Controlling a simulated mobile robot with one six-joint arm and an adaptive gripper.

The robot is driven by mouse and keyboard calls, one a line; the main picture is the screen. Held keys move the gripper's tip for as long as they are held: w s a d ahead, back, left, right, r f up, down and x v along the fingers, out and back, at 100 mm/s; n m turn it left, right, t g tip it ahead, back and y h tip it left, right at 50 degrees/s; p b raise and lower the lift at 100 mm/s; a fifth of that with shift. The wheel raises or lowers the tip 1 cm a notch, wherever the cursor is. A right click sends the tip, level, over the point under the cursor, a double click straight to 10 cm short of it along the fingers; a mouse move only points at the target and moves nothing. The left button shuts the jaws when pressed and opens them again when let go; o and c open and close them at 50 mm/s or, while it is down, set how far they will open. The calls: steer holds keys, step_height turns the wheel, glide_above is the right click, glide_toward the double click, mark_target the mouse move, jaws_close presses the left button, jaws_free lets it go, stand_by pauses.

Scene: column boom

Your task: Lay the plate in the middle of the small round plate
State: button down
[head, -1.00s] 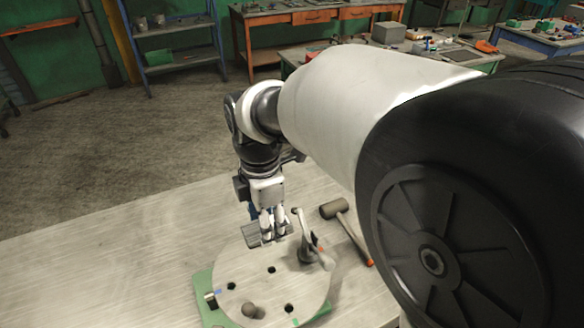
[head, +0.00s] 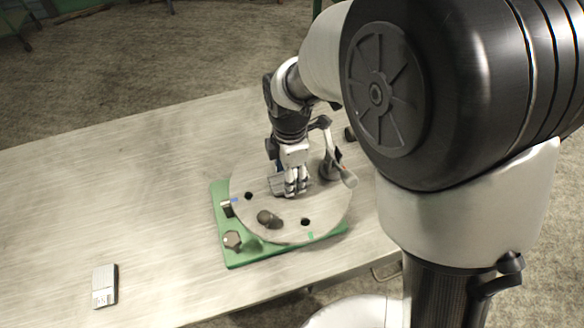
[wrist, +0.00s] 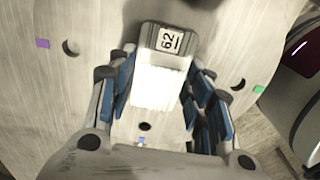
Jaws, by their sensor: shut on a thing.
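The plate is a grey metal block with a label reading 62; it shows in the wrist view (wrist: 160,85) between the fingers and in the head view (head: 276,184). My gripper (head: 291,190) is shut on it; its blue-padded fingers flank the plate in the wrist view (wrist: 160,100). The small round plate (head: 285,230) is a pale disc with dark holes and coloured marks. The held plate is over the disc near its middle. I cannot tell whether it touches the disc. My fingers hide part of the plate in the head view.
The disc rests on a green base (head: 236,256) with a hex knob (head: 232,240). A small grey block (head: 104,286) lies left; the table (head: 130,200) between is clear.

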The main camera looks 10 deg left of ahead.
steer(key=shift+f, duration=0.15)
steer(key=shift+f, duration=0.1)
steer(key=c, duration=0.8)
jaws_free()
